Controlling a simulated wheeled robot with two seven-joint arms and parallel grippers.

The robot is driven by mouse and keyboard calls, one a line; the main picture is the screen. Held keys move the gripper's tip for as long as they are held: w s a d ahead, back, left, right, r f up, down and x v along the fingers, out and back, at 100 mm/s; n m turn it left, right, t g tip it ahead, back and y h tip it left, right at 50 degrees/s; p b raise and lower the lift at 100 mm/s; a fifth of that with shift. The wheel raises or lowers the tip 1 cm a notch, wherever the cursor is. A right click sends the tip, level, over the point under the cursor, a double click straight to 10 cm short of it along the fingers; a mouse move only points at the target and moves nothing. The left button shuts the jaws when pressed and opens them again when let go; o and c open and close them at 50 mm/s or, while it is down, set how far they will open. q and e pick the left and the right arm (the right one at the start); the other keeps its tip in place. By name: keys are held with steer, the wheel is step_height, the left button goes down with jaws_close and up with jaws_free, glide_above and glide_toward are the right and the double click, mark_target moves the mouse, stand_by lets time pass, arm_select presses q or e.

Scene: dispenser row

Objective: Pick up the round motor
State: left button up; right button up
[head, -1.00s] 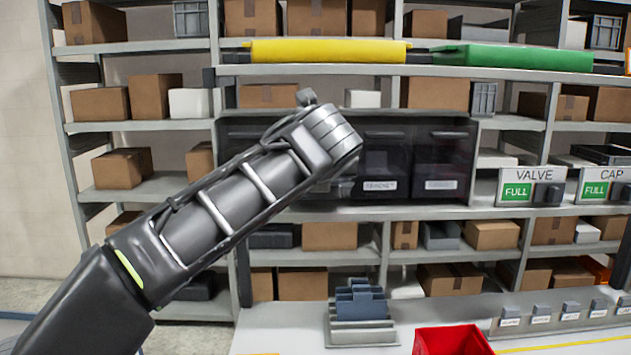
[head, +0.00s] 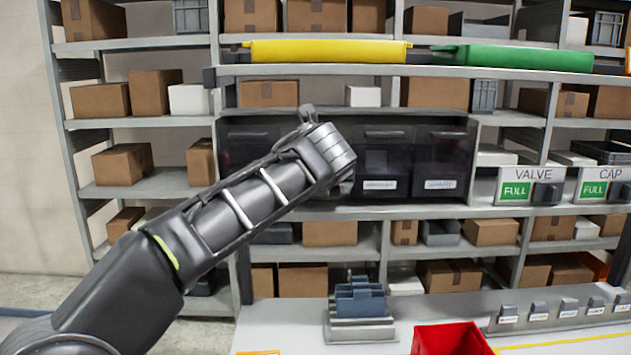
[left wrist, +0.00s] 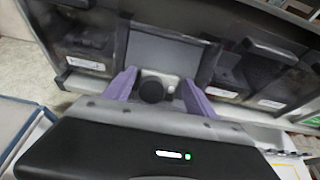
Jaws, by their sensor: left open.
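The round motor (left wrist: 153,86), with a dark round face and a light grey body, sits in an open compartment of the dark bin unit (head: 470,160). My left gripper (left wrist: 160,95) is open, with one purple finger on each side of the motor. I cannot tell whether the fingers touch it. In the head view my left arm reaches the bin unit, and its wrist hides the gripper and the motor. My right gripper is in no view.
Closed dark bins with white labels (head: 441,184) flank the open compartment. Shelf boards lie above and below it. On the table below stand a blue-grey fixture (head: 360,300) and a red bin (head: 452,340). VALVE and CAP signs (head: 533,174) stand at the right.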

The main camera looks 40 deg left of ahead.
arm_select(q)
steer(key=shift+c, duration=0.2)
steer(key=c, duration=1.3)
